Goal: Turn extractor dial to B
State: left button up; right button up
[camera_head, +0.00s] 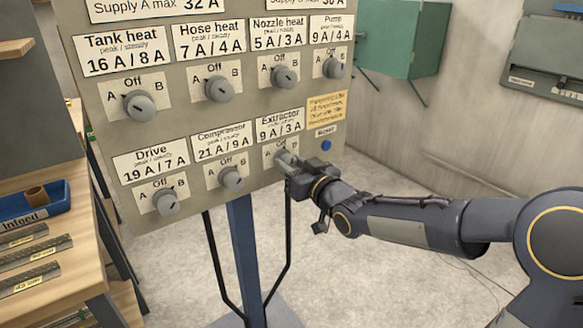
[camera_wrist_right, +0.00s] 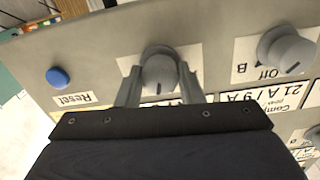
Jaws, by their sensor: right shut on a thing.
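The extractor dial (camera_wrist_right: 159,72) is a round grey knob on the panel, below the label "Extractor 9 A / 3 A" (camera_head: 280,124). My left gripper is not in view.
The compressor dial (camera_head: 231,178) sits just left of the extractor dial. A blue Reset button (camera_head: 326,146) is to its right, under a yellow notice (camera_head: 327,109). More dials fill the panel (camera_head: 212,122). A wooden bench (camera_head: 75,250) with a blue tray (camera_head: 35,214) stands at left.

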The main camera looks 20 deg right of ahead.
jog(key=m, duration=0.2)
jog(key=shift+m, duration=1.8)
jog(key=o, duration=1)
jog(key=v, duration=0.7)
jog(key=shift+s+d, duration=0.15)
jog(key=shift+s, duration=0.25)
